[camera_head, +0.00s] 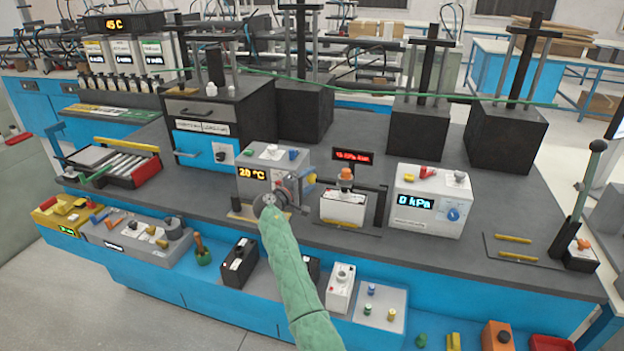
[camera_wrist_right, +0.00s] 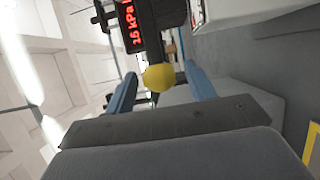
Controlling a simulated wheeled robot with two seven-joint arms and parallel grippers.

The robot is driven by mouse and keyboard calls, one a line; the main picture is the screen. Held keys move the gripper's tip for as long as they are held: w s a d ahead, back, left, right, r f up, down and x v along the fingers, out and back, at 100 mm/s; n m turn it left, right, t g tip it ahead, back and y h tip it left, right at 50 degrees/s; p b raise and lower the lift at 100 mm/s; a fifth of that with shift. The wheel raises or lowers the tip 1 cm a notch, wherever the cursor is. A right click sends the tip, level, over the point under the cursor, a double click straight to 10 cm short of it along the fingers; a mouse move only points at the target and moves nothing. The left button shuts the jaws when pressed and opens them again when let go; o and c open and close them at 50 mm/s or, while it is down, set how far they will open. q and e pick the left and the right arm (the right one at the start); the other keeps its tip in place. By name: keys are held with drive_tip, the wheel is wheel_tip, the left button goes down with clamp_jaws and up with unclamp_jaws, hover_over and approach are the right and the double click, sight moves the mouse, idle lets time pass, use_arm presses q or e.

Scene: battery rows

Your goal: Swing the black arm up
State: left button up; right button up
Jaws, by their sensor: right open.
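My right gripper (camera_head: 296,190) is at the middle of the bench, at the left side of a small press-like fixture (camera_head: 381,206). In the right wrist view its two blue fingers (camera_wrist_right: 160,74) are apart. A yellow knob (camera_wrist_right: 159,78) shows between them; I cannot tell whether they touch it. A black arm (camera_wrist_right: 150,42) runs away behind the knob, beside a red lit display (camera_wrist_right: 131,24). In the head view a dark bar (camera_head: 366,187) of the fixture lies about level above a white block (camera_head: 343,208). My left gripper is not in view.
A 0 kPa unit (camera_head: 430,204) stands right of the fixture. A tall dark lever (camera_head: 581,195) stands at the right bench end. The lower front shelf holds several batteries and parts.

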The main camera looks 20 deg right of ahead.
drive_tip(key=shift+w+d, duration=0.45)
drive_tip(key=shift+d, duration=0.15)
drive_tip(key=shift+c, duration=0.2)
clamp_jaws()
